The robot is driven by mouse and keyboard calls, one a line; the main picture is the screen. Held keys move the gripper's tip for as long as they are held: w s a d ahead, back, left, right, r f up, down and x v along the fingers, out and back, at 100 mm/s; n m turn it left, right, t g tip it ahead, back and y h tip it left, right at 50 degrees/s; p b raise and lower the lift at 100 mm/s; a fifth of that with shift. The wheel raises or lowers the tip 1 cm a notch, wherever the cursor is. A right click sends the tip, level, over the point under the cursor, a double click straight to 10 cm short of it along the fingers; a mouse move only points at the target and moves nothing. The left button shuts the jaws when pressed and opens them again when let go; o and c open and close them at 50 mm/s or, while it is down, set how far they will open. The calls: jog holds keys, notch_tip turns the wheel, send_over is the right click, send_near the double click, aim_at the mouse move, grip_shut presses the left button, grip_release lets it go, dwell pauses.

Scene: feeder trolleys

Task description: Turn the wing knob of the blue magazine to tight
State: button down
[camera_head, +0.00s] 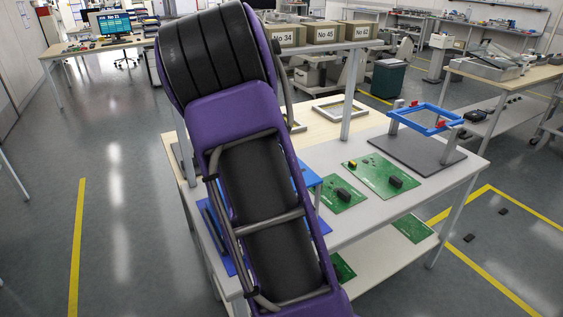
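My purple arm crosses the middle of the head view, and my gripper is not in view. Blue parts show on both sides of the arm over the table: a blue edge at the left (217,238) and a blue piece at the right (311,179). They may belong to the blue magazine, but the arm hides most of that area. No wing knob can be made out there. A separate blue frame (443,111) with small red parts stands on a dark grey base at the right of the table.
Green circuit boards (381,185) with black parts lie on the light table (440,190). A metal post (352,95) rises from the table. Boxes (327,33) stand on a shelf behind. Yellow floor lines (77,245) mark open floor at left.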

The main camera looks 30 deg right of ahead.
dwell(0.3)
jog(key=shift+c, duration=1.4)
grip_release()
jog(key=p+v, duration=0.1)
jog(key=v, duration=1.6)
jog(key=shift+r, duration=0.25)
jog(key=shift+w, duration=0.15)
